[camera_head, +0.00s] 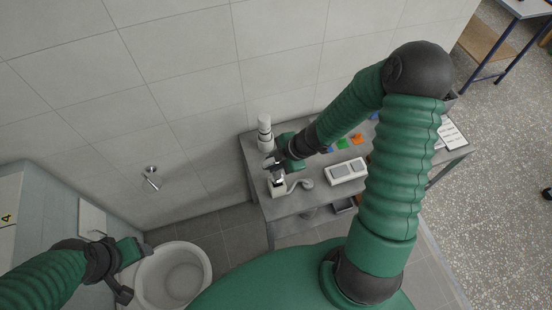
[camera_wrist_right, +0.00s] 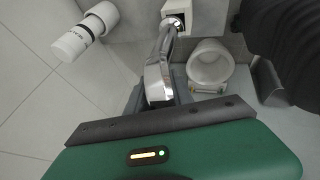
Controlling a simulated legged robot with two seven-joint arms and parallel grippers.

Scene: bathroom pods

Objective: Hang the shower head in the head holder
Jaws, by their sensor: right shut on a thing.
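My right gripper (camera_head: 275,164) is over the left end of the grey table. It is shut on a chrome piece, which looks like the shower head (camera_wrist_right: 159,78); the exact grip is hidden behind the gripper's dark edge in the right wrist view. The chrome piece extends to a white block (camera_wrist_right: 194,17) with a dark opening; I cannot tell whether they are joined. A small chrome fitting (camera_head: 151,178) on the tiled wall, left of the table, may be the head holder.
The grey table (camera_head: 293,205) stands against the wall with a white cylinder (camera_head: 265,133), a white two-panel box (camera_head: 347,171) and several coloured pieces. The toilet (camera_head: 174,275) is at lower left and shows in the right wrist view (camera_wrist_right: 210,66). Wall between table and fitting is clear.

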